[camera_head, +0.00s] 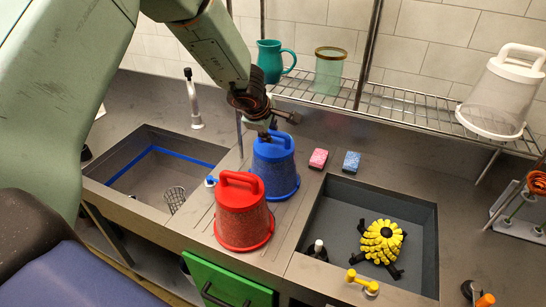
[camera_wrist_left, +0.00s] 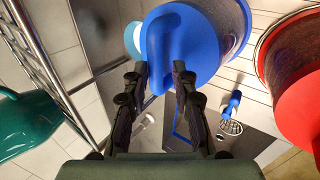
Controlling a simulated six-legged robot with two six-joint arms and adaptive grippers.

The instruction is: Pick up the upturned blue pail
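The upturned blue pail (camera_head: 277,170) stands mouth down on the counter between the two sinks, its handle on top. The red pail in front hides part of it. My left gripper (camera_head: 268,132) is right at its handle. In the left wrist view, the blue handle (camera_wrist_left: 160,45) lies between the two fingertips of my left gripper (camera_wrist_left: 160,75). The fingers are close to its sides, and I cannot tell if they press on it. The pail shows no clear lift off the counter. My right gripper is not in view.
An upturned red pail (camera_head: 243,218) stands close in front. A wire shelf (camera_head: 400,108) behind holds a teal jug (camera_head: 272,60), a glass vessel (camera_head: 329,72) and a clear pail (camera_head: 500,95). Pink (camera_head: 318,158) and blue (camera_head: 351,162) sponges lie right. A yellow flower-like thing (camera_head: 382,241) is in the right sink.

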